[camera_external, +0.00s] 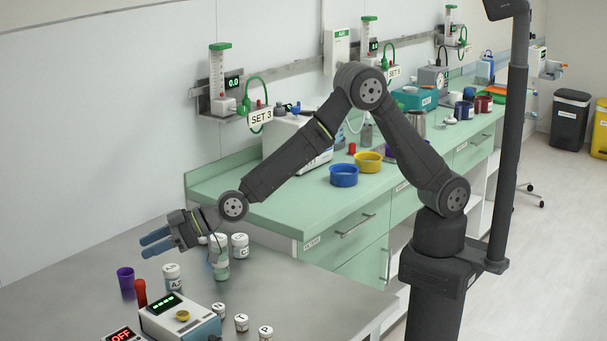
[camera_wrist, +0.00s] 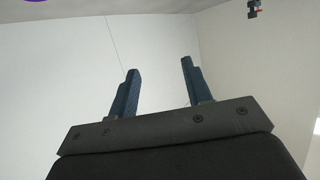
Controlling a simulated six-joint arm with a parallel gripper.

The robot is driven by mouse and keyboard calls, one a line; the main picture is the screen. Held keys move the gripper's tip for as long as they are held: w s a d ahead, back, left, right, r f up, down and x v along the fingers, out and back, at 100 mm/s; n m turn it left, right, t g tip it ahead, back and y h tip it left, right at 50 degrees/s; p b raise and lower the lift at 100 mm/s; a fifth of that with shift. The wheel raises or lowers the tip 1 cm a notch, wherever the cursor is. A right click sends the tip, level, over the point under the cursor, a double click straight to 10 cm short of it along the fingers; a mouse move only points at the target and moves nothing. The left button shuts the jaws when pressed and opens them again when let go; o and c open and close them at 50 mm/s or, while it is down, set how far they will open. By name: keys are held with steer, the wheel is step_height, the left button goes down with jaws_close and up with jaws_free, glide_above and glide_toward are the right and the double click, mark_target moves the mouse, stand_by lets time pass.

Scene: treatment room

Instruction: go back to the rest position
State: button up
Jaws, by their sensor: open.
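My gripper (camera_external: 155,242) is at the left in the external view, above the grey table (camera_external: 290,292), with its blue fingers apart and nothing between them. It points left toward the white wall, roughly level. In the wrist view my gripper (camera_wrist: 158,85) shows its two blue fingers spread, with only bare wall and ceiling behind them. The arm reaches left from its dark base in a raised, bent pose.
Below my gripper stand a purple cup (camera_external: 126,281), a red item (camera_external: 140,293), a white jar (camera_external: 172,277) and a device with a green display (camera_external: 180,315). Several other small jars stand nearby. The green counter (camera_external: 335,210) carries blue and yellow bowls.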

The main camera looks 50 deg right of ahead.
steer(key=s+d+f+m+t+h, duration=0.1)
steer(key=d+f+m+t+h, duration=0.1)
steer(key=d, duration=0.4)
steer(key=shift+s+d+m+t+h, duration=0.4)
steer(key=shift+m+t, duration=0.1)
steer(key=shift+m, duration=0.2)
steer(key=shift+a, duration=0.15)
steer(key=w+a+r+n+g+y, duration=0.2)
steer(key=a+n+g+y, duration=0.1)
steer(key=a, duration=0.4)
steer(key=shift+n, duration=0.3)
steer(key=shift+a+g, duration=0.2)
steer(key=shift+g, duration=0.1)
steer(key=shift+d, duration=0.15)
stand_by(0.4)
